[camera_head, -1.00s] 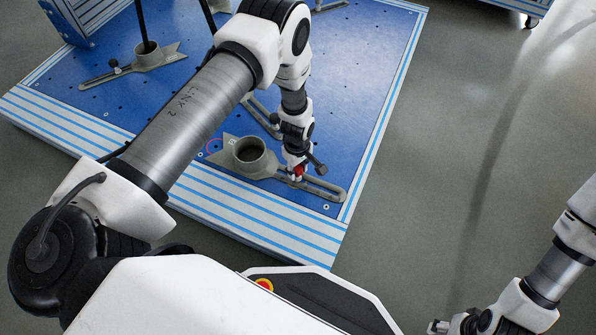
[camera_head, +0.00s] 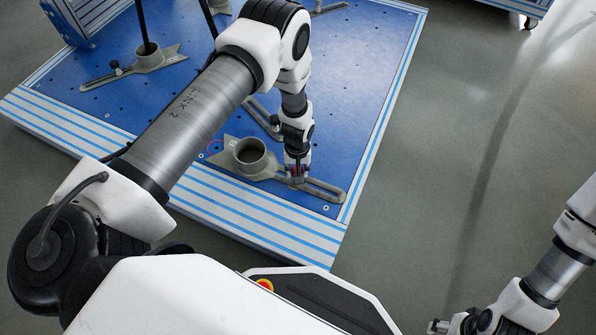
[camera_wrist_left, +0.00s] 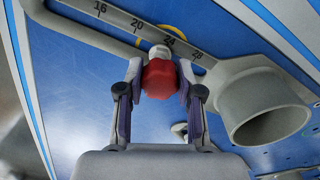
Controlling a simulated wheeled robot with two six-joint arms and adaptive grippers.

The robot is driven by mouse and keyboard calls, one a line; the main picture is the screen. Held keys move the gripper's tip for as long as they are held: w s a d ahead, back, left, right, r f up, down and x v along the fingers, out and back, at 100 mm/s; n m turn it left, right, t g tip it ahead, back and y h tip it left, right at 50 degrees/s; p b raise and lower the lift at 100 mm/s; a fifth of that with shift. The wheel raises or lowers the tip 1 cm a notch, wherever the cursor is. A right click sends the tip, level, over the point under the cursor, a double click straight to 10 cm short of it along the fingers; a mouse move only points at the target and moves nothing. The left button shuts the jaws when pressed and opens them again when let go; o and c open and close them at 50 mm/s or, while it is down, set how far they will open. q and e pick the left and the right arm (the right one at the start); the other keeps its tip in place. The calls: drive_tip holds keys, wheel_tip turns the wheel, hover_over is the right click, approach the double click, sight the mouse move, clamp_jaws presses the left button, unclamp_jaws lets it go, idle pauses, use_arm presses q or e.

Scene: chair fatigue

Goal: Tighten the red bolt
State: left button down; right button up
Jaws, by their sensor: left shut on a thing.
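The red bolt (camera_wrist_left: 160,78) has a red head and sits at the slotted grey bracket arm (camera_wrist_left: 125,22), which carries printed numbers. In the left wrist view my left gripper (camera_wrist_left: 159,88) has its two fingers on either side of the red head, shut on it. In the head view my left gripper (camera_head: 296,173) points down at the bracket's slotted arm (camera_head: 325,190), and its fingers mostly hide the bolt. The bracket's round cup (camera_head: 250,152) stands just left of the gripper and also shows in the wrist view (camera_wrist_left: 262,105). My right gripper (camera_head: 438,326) is at the bottom right, only partly seen.
The bracket lies on a blue platform (camera_head: 350,110) with holes and a striped edge. Another bracket (camera_head: 135,66) holding a dark post stands at the upper left. Grey floor (camera_head: 450,150) to the right is clear.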

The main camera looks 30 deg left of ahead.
use_arm(q)
drive_tip(key=m, duration=0.4)
drive_tip(key=c, duration=0.8)
unclamp_jaws()
drive_tip(key=shift+o, duration=0.2)
drive_tip(key=shift+r+n+p, duration=0.1)
drive_tip(key=shift+n+p, duration=0.35)
drive_tip(key=shift+n, duration=1.55)
